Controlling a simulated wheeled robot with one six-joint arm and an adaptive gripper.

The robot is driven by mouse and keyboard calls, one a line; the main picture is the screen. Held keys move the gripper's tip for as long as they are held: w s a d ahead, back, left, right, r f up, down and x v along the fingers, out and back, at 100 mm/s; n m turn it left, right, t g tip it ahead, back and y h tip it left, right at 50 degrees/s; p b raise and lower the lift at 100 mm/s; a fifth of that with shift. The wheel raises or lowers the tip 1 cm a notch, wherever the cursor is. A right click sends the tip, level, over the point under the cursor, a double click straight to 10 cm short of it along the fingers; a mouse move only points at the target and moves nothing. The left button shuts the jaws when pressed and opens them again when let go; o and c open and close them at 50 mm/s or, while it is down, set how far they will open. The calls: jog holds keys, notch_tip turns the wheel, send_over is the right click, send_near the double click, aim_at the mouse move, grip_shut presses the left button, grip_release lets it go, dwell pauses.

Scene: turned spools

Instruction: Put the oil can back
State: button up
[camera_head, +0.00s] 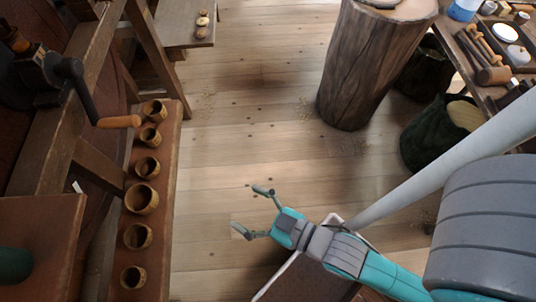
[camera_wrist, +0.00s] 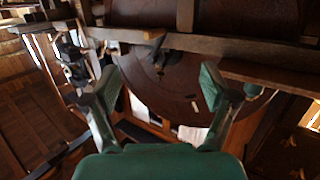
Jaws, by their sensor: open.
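My gripper (camera_head: 251,212) is open and empty over the wooden floor in the head view, to the right of the shelf with wooden cups. In the wrist view my gripper (camera_wrist: 160,88) has its two green fingers spread, with no object between them. I cannot make out an oil can for certain in either view. A dark green rounded object (camera_head: 14,265) is cut off at the left edge of the head view; I cannot tell what it is.
Several wooden cups (camera_head: 141,199) stand in a row on a narrow shelf (camera_head: 170,150). A crank handle (camera_head: 119,122) juts out above it. A tree-stump block (camera_head: 362,70) stands upper right, beside a tool bench (camera_head: 491,93) and a dark sack (camera_head: 425,140). The middle floor is clear.

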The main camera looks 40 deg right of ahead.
jog(key=s+d+m+h, duration=0.1)
jog(key=s+d+h, duration=0.1)
jog(key=s, duration=0.4)
jog(key=s+d+m+h, duration=0.2)
jog(key=s+d, duration=0.3)
jog(key=s, duration=0.2)
jog(key=shift+s+d+f+g, duration=0.2)
jog(key=shift+d+f+g, duration=0.1)
jog(key=shift+f, duration=0.1)
dwell(1.0)
